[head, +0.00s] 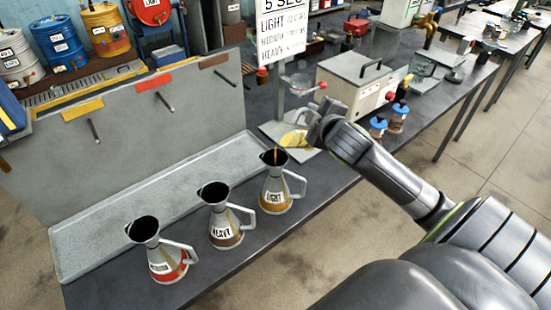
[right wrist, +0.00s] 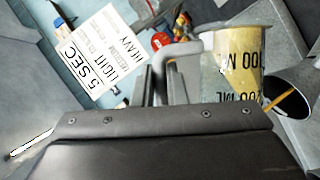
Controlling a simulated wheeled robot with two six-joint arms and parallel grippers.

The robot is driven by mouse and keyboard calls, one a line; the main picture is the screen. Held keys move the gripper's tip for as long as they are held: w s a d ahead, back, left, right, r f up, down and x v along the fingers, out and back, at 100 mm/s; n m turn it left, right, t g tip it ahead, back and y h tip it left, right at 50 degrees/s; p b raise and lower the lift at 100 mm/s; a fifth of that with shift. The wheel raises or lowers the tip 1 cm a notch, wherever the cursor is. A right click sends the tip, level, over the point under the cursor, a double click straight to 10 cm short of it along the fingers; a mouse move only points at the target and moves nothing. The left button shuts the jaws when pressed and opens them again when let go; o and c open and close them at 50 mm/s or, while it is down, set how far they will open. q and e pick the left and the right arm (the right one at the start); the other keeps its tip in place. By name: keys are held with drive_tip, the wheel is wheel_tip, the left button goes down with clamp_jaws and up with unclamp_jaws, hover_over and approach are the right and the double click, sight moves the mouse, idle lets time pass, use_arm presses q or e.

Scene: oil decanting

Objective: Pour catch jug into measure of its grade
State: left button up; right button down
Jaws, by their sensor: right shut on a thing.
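My right gripper (head: 318,124) is shut on the catch jug's handle, which also shows between the fingers (right wrist: 168,82) in the right wrist view. The clear catch jug (head: 294,140) is tilted, with amber oil inside; its printed markings show in the right wrist view (right wrist: 230,65). A thin amber stream runs from it into the mouth of the LIGHT measure (head: 275,190), which has a yellow-brown base band. That mouth (right wrist: 297,88) is at the right of the wrist view. The HEAVY measure (head: 222,222) has a brown band. A third measure (head: 160,255) has a red band and a small, unreadable label.
A sign (head: 282,30) reads 5 SEC and lists the grades. A grey tray (head: 90,245) lies behind the measures, before a panel with pegs (head: 165,102). A white boxy apparatus (head: 352,82) and small bottles (head: 397,118) stand farther right on the bench.

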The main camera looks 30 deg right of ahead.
sight(299, 110)
drive_tip(key=shift+a+r, duration=0.15)
drive_tip(key=shift+r, duration=0.1)
drive_tip(key=shift+a+r+b, duration=0.1)
drive_tip(key=shift+b, duration=0.2)
idle(0.4)
drive_tip(key=shift+a+n+h+b, duration=0.6)
drive_tip(key=shift+n+b, duration=0.3)
drive_tip(key=shift+b, duration=0.8)
idle(1.3)
drive_tip(key=shift+w+a+r+n+t+h, duration=0.15)
drive_tip(key=shift+a+r+n, duration=0.1)
drive_tip(key=shift+a+n, duration=0.15)
drive_tip(key=shift+s+a+r+n+t+h, duration=0.1)
drive_tip(key=shift+a+r+n+t+h, duration=0.15)
drive_tip(key=shift+a, duration=0.25)
drive_tip(key=shift+w+a+r+n+t+h, duration=0.1)
drive_tip(key=shift+a+r+n, duration=0.15)
drive_tip(key=shift+a+n, duration=0.15)
idle(1.7)
